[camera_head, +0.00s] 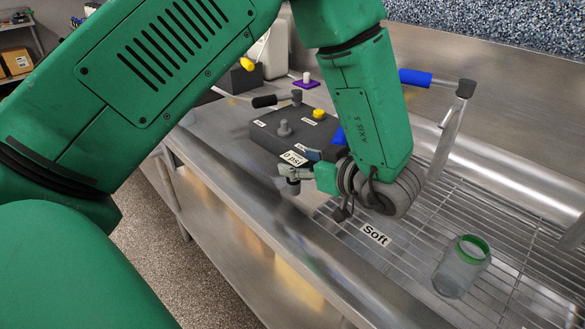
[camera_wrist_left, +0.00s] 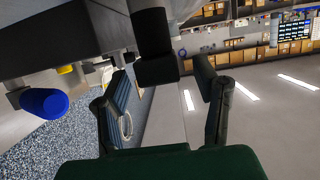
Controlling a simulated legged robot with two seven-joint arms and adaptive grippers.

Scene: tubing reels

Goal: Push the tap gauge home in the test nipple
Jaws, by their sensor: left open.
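A dark box (camera_head: 265,135) on the steel bench carries grey posts, a yellow knob (camera_head: 319,114) and a "0 psi" label (camera_head: 293,158). I cannot tell which fitting is the test nipple. My left gripper (camera_head: 306,179) is at the box's front right corner, partly hidden by my wrist. In the left wrist view, the left gripper (camera_wrist_left: 160,108) is open, with its fingers spread. A dark post with a blocky end (camera_wrist_left: 157,70) shows between and beyond the fingers; contact is unclear. I cannot tell whether it is the tap gauge. My right gripper is not in view.
A wire rack (camera_head: 500,240) with a "Soft" label (camera_head: 375,234) lies right of my wrist. A green-rimmed jar (camera_head: 462,268) stands on it. A white container (camera_head: 270,50) stands at the back.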

